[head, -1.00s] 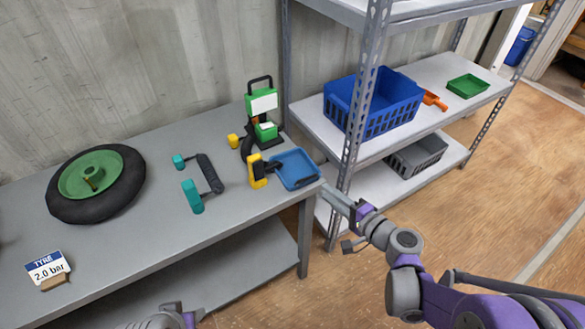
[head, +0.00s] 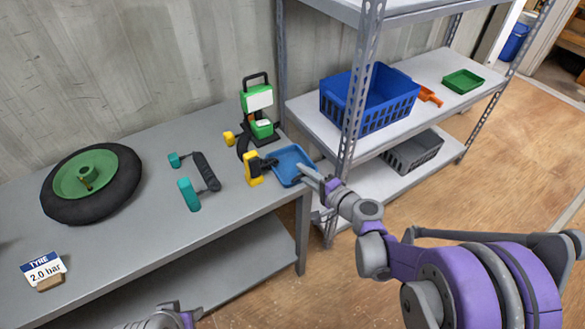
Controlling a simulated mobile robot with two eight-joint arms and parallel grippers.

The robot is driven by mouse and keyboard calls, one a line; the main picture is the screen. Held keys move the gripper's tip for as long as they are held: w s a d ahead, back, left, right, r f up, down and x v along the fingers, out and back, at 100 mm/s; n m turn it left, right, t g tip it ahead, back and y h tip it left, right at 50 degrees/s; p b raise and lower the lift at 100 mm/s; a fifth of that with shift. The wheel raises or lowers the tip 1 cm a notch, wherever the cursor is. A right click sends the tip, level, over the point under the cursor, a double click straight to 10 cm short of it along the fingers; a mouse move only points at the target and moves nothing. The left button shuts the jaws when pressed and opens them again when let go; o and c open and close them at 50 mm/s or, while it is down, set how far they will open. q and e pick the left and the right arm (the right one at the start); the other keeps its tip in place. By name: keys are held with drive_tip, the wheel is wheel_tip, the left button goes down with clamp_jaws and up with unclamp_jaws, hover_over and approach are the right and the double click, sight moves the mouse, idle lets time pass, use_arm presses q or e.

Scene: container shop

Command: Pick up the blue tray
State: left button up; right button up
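The blue tray (head: 291,164) is small and shallow and lies at the right end of the grey workbench. My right gripper (head: 308,175) reaches in from the right at the tray's right edge, its tip seeming to overlap the rim. I cannot tell whether it touches the tray, or whether its fingers are open or shut. Part of my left arm's end (head: 165,318) shows at the bottom edge; its fingers are not clear.
A yellow-and-black tool (head: 253,170) lies against the tray's left side. A green device (head: 259,105) stands behind it. Teal-handled tools (head: 189,194) and a wheel (head: 91,184) lie farther left. A shelf post (head: 352,120) rises close to my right gripper; a blue crate (head: 372,100) sits on the shelf.

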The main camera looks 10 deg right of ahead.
clamp_jaws()
drive_tip(key=shift+r, duration=0.1)
